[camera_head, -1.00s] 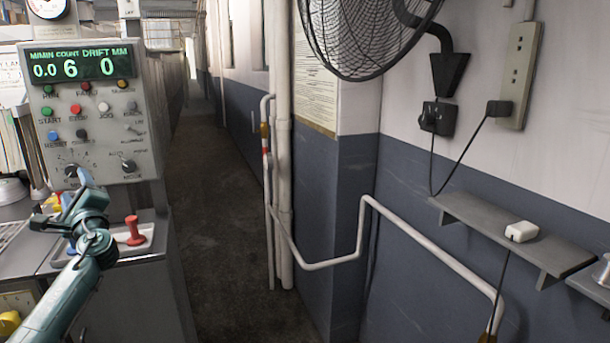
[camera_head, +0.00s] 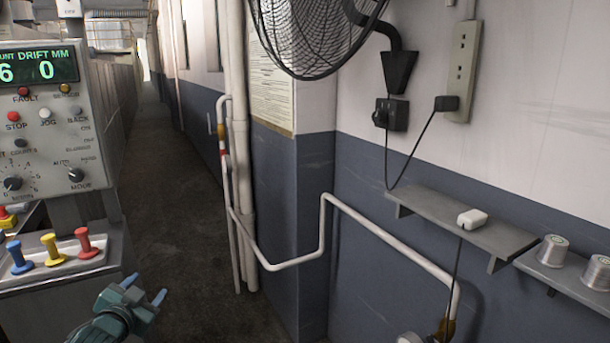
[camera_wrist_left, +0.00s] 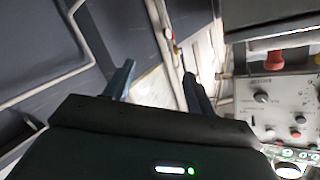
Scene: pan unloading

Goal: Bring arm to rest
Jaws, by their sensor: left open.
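My left gripper (camera_head: 144,288) is low in the head view, in front of the floor and to the right of the control cabinet. Its two blue fingertips are apart, and nothing is between them. In the left wrist view the two fingers of my left gripper (camera_wrist_left: 158,80) also stand apart and empty, with the wall and pipes behind. Most of the left arm is below the head view's lower edge. My right gripper does not show.
A control panel (camera_head: 50,130) stands at left, above a tray with blue, yellow and red pegs (camera_head: 86,240). A white pipe (camera_head: 322,225) runs along the right wall below a fan (camera_head: 310,30). A shelf (camera_head: 450,220) holds a white block (camera_head: 472,219). The aisle floor (camera_head: 170,200) is clear.

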